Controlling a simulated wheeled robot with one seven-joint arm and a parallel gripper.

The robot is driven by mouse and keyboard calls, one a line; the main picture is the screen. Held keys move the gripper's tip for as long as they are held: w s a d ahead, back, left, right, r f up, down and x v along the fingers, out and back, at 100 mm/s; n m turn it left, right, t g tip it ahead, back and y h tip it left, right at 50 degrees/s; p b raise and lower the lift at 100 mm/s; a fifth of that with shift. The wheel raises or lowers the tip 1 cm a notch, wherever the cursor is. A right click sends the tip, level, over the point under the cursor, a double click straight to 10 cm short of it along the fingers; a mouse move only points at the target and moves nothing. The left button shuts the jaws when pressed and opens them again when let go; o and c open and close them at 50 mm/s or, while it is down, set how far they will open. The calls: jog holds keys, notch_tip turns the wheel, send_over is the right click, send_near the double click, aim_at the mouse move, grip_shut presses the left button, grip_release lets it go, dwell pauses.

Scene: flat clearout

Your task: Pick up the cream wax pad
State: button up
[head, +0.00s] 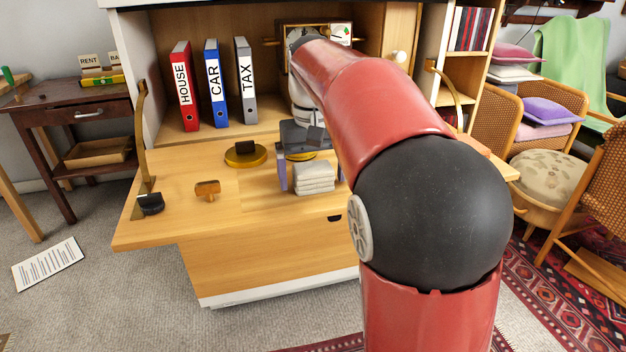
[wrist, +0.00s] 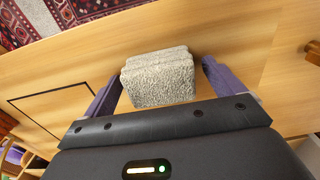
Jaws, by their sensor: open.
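The cream wax pad (head: 314,178) looks like a pale, folded, rough-textured block lying on the wooden drop-down desk flap. In the wrist view the pad (wrist: 158,76) sits between the two purple fingers of my gripper (wrist: 161,74). My gripper is open, with one finger on each side of the pad. A visible gap shows at the right finger; the left finger is closer to the pad. I cannot tell whether it touches. In the head view my arm comes down from above and my gripper (head: 306,160) partly covers the pad's back.
On the flap (head: 150,235) lie a gold tin (head: 245,162) with a black block, another gold tin partly hidden behind my gripper, a small orange-brown object (head: 207,189) and a black object (head: 150,204). Red, blue (head: 214,85) and grey binders stand behind.

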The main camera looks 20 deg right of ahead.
aim_at(313, 167)
jog(key=shift+f, duration=0.1)
jog(key=shift+c, duration=0.2)
jog(key=c, duration=1)
notch_tip(313, 167, up, 10)
jog(key=shift+r+p, duration=0.1)
jog(key=shift+p, duration=0.95)
jog(key=o, duration=0.3)
jog(key=shift+c, duration=1.1)
